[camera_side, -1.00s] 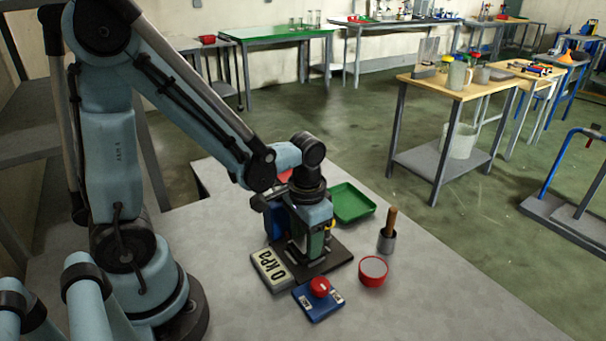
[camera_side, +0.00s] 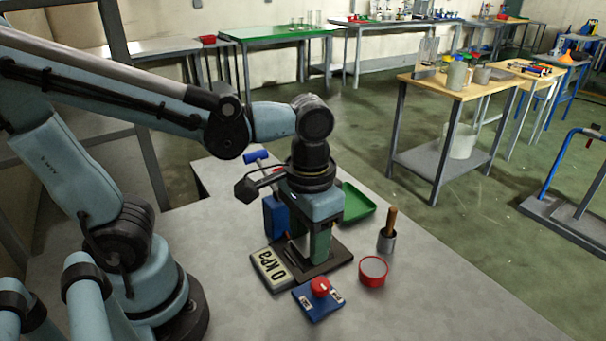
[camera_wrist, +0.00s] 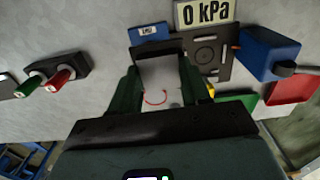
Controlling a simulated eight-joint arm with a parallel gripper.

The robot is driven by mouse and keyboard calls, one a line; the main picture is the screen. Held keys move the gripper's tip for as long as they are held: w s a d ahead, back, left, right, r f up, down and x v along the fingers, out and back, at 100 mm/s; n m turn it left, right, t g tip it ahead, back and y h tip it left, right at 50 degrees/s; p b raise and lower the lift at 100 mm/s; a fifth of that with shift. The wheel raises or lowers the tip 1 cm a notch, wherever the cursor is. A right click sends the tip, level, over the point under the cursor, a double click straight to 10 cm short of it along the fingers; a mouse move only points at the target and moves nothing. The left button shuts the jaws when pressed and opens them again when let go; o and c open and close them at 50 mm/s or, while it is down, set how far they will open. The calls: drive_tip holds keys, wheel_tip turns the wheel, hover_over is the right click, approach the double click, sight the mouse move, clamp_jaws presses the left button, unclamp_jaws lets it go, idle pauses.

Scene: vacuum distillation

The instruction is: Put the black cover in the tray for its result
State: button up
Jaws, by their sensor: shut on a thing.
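My gripper (camera_side: 308,252) points down above the dark base plate (camera_side: 335,257). The wrist view shows its green fingers (camera_wrist: 159,68) shut on a pale, seemingly see-through piece (camera_wrist: 160,80); a red arc shows in or through it. The base plate (camera_wrist: 206,48) looks bare in the wrist view, with a round mark. The green tray (camera_side: 358,208) lies behind and right of my gripper, and its edge shows in the wrist view (camera_wrist: 236,99). A red tray (camera_wrist: 292,90) lies beside it, mostly hidden in the side view.
A sign (camera_side: 273,268) reading 0 kPa and a blue switch box (camera_side: 320,301) with a red knob border the plate. A red round dish (camera_side: 373,271) and a grey cup with a wooden handle (camera_side: 387,240) stand right. A blue box (camera_wrist: 266,53) stands near the plate.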

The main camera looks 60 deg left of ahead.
drive_tip(key=shift+s+d+r, duration=0.45)
drive_tip(key=shift+d+r, duration=0.1)
drive_tip(key=shift+d, duration=0.2)
drive_tip(key=shift+d+r, duration=0.15)
drive_tip(key=shift+w+r, duration=0.2)
drive_tip(key=shift+w, duration=0.2)
drive_tip(key=w+a+r, duration=0.1)
drive_tip(key=w+a, duration=0.1)
drive_tip(key=w, duration=0.4)
hover_over(357, 205)
drive_tip(key=s+a, duration=0.1)
drive_tip(key=s, duration=0.2)
wheel_tip(357, 205, down, 3)
drive_tip(key=shift+m, duration=0.3)
drive_tip(key=f, duration=1)
drive_tip(key=shift+w+a, duration=0.25)
drive_tip(key=shift+w, duration=0.05)
